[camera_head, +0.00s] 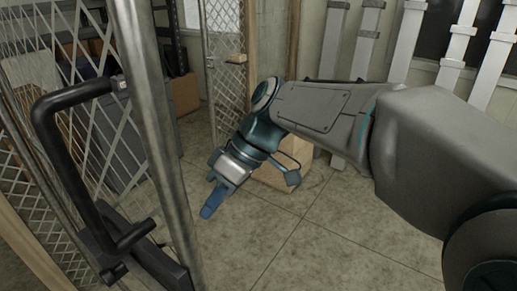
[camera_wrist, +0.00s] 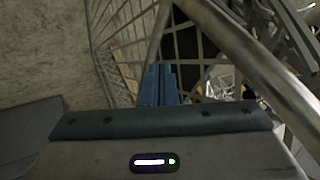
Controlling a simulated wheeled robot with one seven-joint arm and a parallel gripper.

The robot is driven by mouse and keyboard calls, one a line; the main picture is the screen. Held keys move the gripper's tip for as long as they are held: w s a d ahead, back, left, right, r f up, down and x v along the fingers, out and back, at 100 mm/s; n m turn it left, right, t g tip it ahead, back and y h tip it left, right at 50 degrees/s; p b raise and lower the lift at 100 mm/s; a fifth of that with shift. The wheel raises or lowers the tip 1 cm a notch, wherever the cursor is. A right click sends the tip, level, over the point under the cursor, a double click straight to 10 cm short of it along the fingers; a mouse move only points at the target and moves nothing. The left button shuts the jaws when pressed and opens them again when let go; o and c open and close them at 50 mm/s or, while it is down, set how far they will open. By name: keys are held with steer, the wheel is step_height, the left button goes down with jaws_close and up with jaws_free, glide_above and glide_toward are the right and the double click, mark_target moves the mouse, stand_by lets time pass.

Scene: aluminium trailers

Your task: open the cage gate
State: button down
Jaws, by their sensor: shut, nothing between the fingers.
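The cage gate (camera_head: 160,130) fills the left of the head view, a metal frame with diamond mesh. A black handle (camera_head: 50,150) is fixed to it, with a dark latch block (camera_head: 150,262) low on the frame. My gripper (camera_head: 211,205) is right of the gate's upright post in the head view, pointing down, with its blue fingers shut and empty. It does not appear to touch the handle. In the wrist view the blue fingers (camera_wrist: 158,85) are together, and metal tubing and mesh (camera_wrist: 225,45) lie beyond and right of them.
Another mesh gate with a wooden post (camera_head: 228,70) stands at the back. A cardboard box (camera_head: 280,175) sits on the floor behind my arm, and a brown box (camera_head: 184,92) is by the shelving. White slats (camera_head: 400,45) line the back right wall. The tiled floor (camera_head: 330,240) is clear.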

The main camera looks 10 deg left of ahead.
steer(key=w+d+f+v, duration=0.1)
steer(key=w+f+v, duration=0.1)
steer(key=v, duration=1)
steer(key=s+d+f+m+t+h, duration=0.3)
steer(key=d+f+m, duration=0.4)
steer(key=d+f, duration=0.2)
steer(key=s+d+f+m+t+h+p, duration=0.1)
steer(key=s+d+f+m+t+h, duration=0.2)
steer(key=d+f+m, duration=0.5)
steer(key=s+d, duration=0.1)
steer(key=d, duration=0.2)
steer(key=shift+f+t, duration=0.3)
steer(key=shift+f, duration=0.1)
steer(key=shift+s, duration=0.15)
